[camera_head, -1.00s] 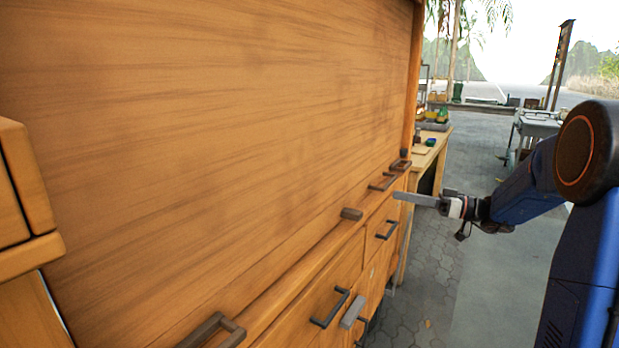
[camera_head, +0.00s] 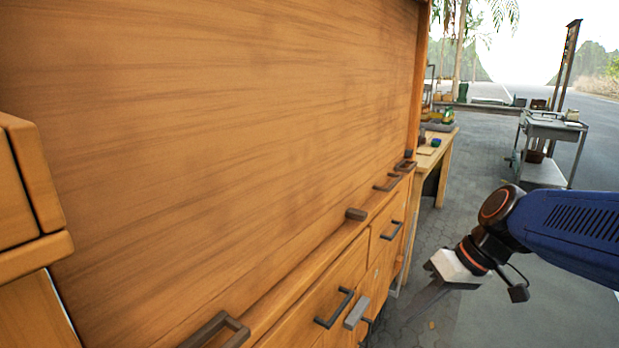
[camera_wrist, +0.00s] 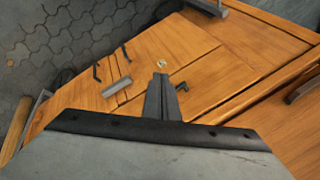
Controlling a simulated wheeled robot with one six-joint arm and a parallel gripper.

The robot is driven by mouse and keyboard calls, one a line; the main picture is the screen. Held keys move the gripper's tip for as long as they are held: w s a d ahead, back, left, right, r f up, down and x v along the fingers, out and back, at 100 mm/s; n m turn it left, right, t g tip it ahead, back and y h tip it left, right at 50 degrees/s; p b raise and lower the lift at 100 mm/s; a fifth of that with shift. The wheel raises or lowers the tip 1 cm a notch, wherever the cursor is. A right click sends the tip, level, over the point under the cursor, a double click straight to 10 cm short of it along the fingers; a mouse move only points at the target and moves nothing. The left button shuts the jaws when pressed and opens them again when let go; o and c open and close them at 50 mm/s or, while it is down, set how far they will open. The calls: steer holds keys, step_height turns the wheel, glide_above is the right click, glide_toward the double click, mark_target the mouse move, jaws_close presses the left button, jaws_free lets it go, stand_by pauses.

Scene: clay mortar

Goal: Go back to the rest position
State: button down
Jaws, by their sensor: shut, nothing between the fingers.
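My gripper (camera_head: 425,303) is shut and empty, low over the paved ground to the right of the wooden cabinet (camera_head: 230,130) in the head view. It is apart from the cabinet's drawer fronts and handles. In the wrist view my gripper (camera_wrist: 160,82) has its fingers together, pointing toward the wooden drawer fronts (camera_wrist: 190,58). No object is held.
Dark drawer handles (camera_head: 334,308) stick out from the cabinet front. A wooden table (camera_head: 432,160) with small items stands beyond the cabinet. A grey metal cart (camera_head: 545,128) stands at the back right. Open paving (camera_head: 465,190) lies between them.

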steer(key=s+d+f+m+t+h, duration=0.3)
steer(key=s+d+h, duration=0.3)
steer(key=s+d, duration=0.2)
steer(key=shift+s+d+m, duration=0.2)
steer(key=shift+s+m, duration=0.4)
stand_by(0.5)
